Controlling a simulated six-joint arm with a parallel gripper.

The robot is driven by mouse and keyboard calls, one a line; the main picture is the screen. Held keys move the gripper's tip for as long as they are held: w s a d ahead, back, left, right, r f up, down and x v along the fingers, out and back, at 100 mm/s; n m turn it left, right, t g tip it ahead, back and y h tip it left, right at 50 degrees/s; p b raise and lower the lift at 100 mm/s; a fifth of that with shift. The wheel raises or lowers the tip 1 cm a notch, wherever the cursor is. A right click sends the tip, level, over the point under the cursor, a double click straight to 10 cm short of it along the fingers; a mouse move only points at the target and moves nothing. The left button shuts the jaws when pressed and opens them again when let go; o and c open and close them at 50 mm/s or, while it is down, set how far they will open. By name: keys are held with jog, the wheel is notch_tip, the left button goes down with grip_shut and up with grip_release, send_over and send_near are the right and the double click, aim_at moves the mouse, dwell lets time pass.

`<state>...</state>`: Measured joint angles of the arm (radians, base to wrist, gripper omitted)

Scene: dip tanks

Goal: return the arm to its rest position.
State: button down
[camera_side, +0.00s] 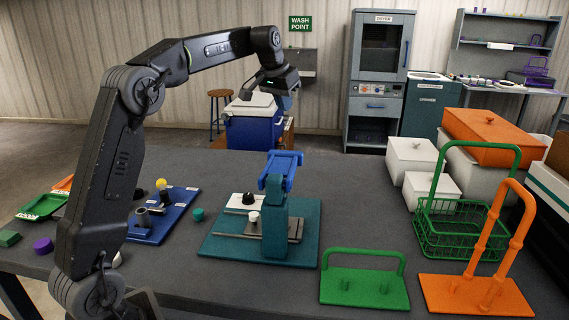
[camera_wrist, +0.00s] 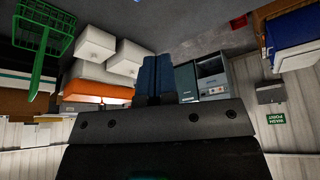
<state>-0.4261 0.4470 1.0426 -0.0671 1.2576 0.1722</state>
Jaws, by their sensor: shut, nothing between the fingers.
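My gripper (camera_side: 277,82) hangs at the end of my raised arm in the side view, high above the back edge of the table. It is apart from everything on the table. In the wrist view its two blue-grey fingers (camera_wrist: 156,72) are side by side and closed, with nothing held between them. The fingertips are too small to make out in the side view.
On the dark table (camera_side: 350,210) are a teal fixture with a blue clamp (camera_side: 283,170), a blue board (camera_side: 172,215), a green handled plate (camera_side: 364,288), an orange handled plate (camera_side: 475,296) and a green wire basket (camera_side: 460,235). White boxes (camera_side: 411,160) stand back right.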

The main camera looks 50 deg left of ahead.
jog(key=s+d+m, duration=0.2)
jog(key=s+d, duration=1.3)
jog(key=s, duration=0.1)
jog(key=s+d+f, duration=0.3)
jog(key=s+f, duration=0.2)
jog(key=s, duration=0.3)
jog(key=s+d+f+m+t+h, duration=0.1)
jog(key=s+d+f, duration=0.3)
jog(key=s, duration=0.4)
jog(key=shift+f, duration=0.65)
jog(key=shift+w, duration=0.1)
